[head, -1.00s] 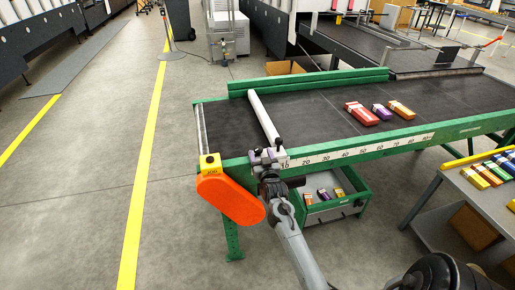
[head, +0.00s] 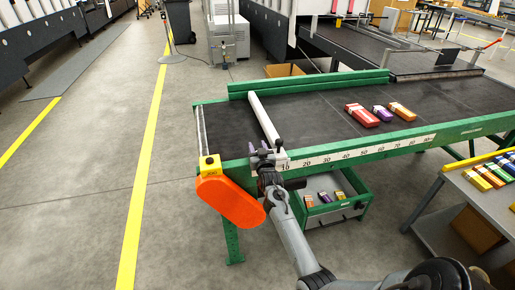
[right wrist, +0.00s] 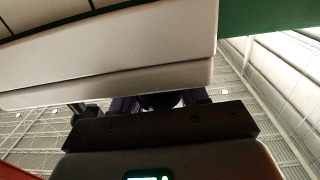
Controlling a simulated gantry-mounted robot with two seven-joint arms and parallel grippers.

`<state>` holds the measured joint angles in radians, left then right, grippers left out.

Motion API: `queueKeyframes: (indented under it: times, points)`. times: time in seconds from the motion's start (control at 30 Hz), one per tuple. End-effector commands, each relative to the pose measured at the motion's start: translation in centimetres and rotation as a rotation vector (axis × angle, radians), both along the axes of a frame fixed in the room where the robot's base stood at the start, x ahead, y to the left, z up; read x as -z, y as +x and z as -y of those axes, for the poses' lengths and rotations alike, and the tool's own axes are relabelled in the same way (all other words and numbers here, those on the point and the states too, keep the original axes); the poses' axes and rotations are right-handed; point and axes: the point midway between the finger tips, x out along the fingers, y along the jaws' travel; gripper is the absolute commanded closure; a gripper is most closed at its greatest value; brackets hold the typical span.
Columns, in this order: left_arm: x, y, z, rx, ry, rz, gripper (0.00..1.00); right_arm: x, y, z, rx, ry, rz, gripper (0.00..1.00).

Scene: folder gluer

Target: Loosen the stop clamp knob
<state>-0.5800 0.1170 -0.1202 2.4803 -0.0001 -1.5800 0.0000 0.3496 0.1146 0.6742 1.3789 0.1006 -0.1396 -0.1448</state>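The stop is a long white bar (head: 262,118) lying across the dark belt, with a pale clamp block (head: 279,160) on the green front rail beside the scale. A small black knob (head: 278,143) stands up at the clamp. My right gripper (head: 261,151) is at the clamp, its purple fingers just left of this knob in the head view. In the right wrist view the pale block (right wrist: 120,50) fills the upper part, and the purple fingers of my right gripper (right wrist: 160,103) stand apart with a dark rounded part between them. Contact is unclear. My left gripper is not in view.
An orange guard (head: 231,201) and a yellow button box (head: 209,165) sit left of the clamp. Several cartons (head: 362,114) lie on the belt to the right. A green bin (head: 335,212) with small cartons is below. The grey floor at left is open.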

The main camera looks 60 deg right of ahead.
Motion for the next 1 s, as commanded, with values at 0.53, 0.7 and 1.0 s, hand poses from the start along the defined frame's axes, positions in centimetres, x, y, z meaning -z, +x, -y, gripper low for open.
queueKeyframes:
  times: [0.53,0.7,1.0]
  points:
    - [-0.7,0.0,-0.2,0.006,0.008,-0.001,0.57,-0.3,0.0,0.0,-0.076,-0.006,0.0,0.89]
    - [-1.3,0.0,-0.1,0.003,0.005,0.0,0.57,-0.3,0.1,-0.1,-0.184,-0.006,-0.003,0.89]
    - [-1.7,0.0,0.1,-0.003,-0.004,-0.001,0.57,-0.3,0.3,-0.4,-0.392,-0.007,0.0,0.89]
